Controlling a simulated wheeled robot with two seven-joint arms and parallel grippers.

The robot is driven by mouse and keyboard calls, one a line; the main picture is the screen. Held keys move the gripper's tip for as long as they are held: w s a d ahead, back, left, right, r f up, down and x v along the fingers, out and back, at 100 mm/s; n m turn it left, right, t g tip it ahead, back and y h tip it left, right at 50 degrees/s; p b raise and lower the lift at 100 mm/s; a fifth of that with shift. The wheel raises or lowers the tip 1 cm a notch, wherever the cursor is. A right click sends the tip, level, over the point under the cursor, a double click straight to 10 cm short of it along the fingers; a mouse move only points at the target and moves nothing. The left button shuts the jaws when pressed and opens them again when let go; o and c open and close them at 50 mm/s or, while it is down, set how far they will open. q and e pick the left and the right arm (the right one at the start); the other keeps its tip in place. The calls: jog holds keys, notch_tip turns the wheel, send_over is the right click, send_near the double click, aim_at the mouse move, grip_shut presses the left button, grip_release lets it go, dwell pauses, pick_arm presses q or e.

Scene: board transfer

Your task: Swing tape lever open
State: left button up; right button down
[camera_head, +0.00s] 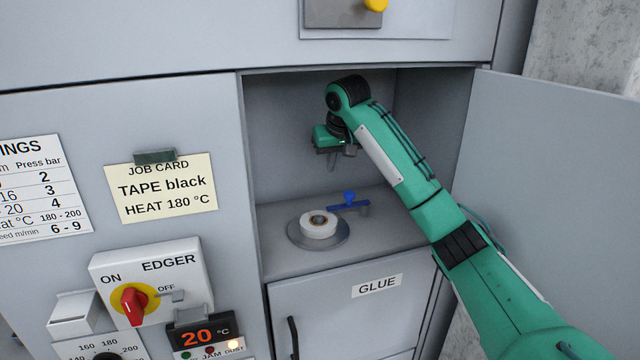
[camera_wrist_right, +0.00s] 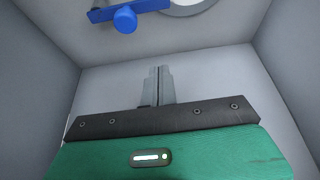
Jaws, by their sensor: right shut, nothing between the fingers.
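The blue tape lever (camera_head: 349,203) lies in the open compartment, reaching over to the right of a white tape roll (camera_head: 318,225) on a round grey plate (camera_head: 333,240). The lever has an upright blue knob. In the right wrist view, the lever (camera_wrist_right: 97,15) with its round knob is at the top, and the roll's edge (camera_wrist_right: 190,6) shows beside it. My right gripper (camera_head: 333,158) is inside the compartment, above the lever and apart from it. Its fingers (camera_wrist_right: 160,72) are together and empty. My left gripper is not in view.
The compartment's door (camera_head: 550,170) stands open on the right, close to my right arm. The compartment's side walls and ceiling surround my gripper. Below is a closed GLUE door (camera_head: 340,310). Left are a job card (camera_head: 160,188) reading TAPE black and an EDGER switch (camera_head: 135,303).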

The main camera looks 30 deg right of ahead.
jog(key=shift+s+r+g, duration=0.25)
jog(key=shift+r+g, duration=0.05)
jog(key=shift+a, duration=0.1)
